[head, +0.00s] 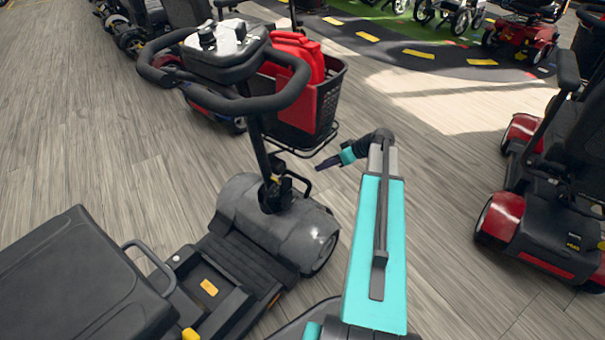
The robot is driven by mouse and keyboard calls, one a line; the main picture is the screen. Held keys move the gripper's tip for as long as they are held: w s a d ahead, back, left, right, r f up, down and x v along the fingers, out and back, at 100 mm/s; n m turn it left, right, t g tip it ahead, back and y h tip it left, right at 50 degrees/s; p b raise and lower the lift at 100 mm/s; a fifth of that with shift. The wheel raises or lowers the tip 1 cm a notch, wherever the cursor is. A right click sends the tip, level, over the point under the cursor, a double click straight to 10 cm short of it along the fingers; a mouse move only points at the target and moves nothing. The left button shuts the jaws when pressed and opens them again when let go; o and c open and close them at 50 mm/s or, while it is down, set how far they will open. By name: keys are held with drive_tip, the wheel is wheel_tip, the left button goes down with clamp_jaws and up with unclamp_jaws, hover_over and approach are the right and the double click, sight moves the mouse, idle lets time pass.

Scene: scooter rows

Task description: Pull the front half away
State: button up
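The front half of a scooter (285,215) stands left of my arm. It has a dark grey front body, a tiller with loop handlebars, and a black front basket (308,118) holding a red item (300,55). The rear half (75,285) is at the lower left, with a dark flat top and a grey loop handle. The footboards of the two halves meet near a yellow label; I cannot tell if they are joined. My gripper (322,165) is just right of the front half, below the basket. Its fingers look dark and narrow; their opening is unclear.
A red scooter (545,200) stands at the right. More scooters (135,25) line the upper left. Wheeled walkers (450,12) and a dark track with yellow dashes (420,54) are at the back. The wooden floor (440,160) between my arm and the red scooter is clear.

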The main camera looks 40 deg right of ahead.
drive_tip(key=shift+f, duration=0.15)
drive_tip(key=b+x, duration=0.4)
drive_tip(key=x, duration=0.9)
drive_tip(key=shift+w+a+f+b, duration=0.1)
drive_tip(key=shift+w+b, duration=0.1)
drive_tip(key=shift+b, duration=0.2)
clamp_jaws()
